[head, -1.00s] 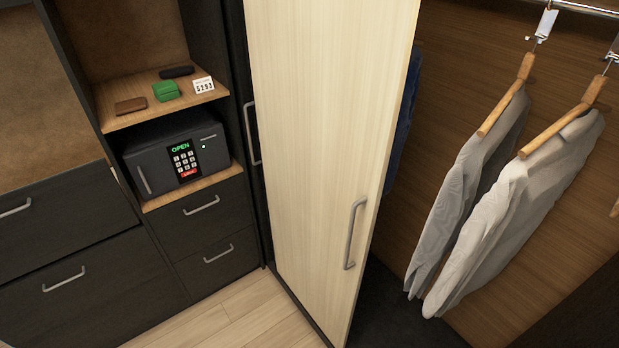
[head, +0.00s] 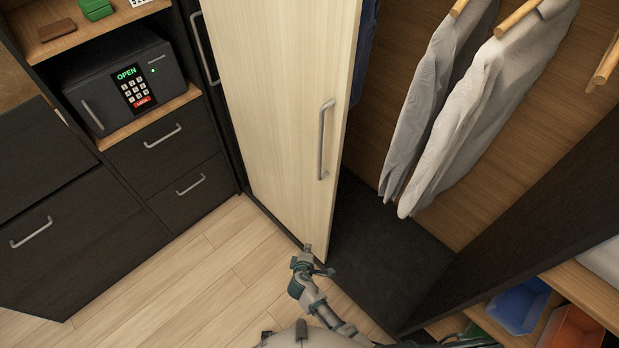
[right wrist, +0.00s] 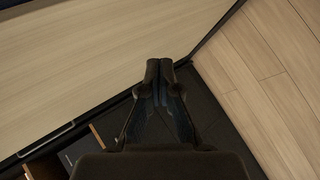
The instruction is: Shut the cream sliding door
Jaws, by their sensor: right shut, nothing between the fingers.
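The cream sliding door (head: 275,90) stands in the left part of the wardrobe opening, and the part to its right is open. Its upright grey bar handle (head: 325,140) is near its right edge. My right gripper (head: 307,255) is low in front of the door's bottom right corner, below the handle and apart from it. Its fingers are shut and empty, as the right wrist view (right wrist: 159,68) also shows. In that view the pale door panel (right wrist: 90,50) fills the upper left. My left gripper is not in view.
Shirts (head: 455,110) hang in the open bay above a dark floor (head: 385,245). A dark upright panel (head: 540,190) bounds it on the right, beside shelves with blue (head: 520,308) and orange bins (head: 570,330). A safe (head: 125,80) and drawers stand left. The wooden floor (head: 200,275) is clear.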

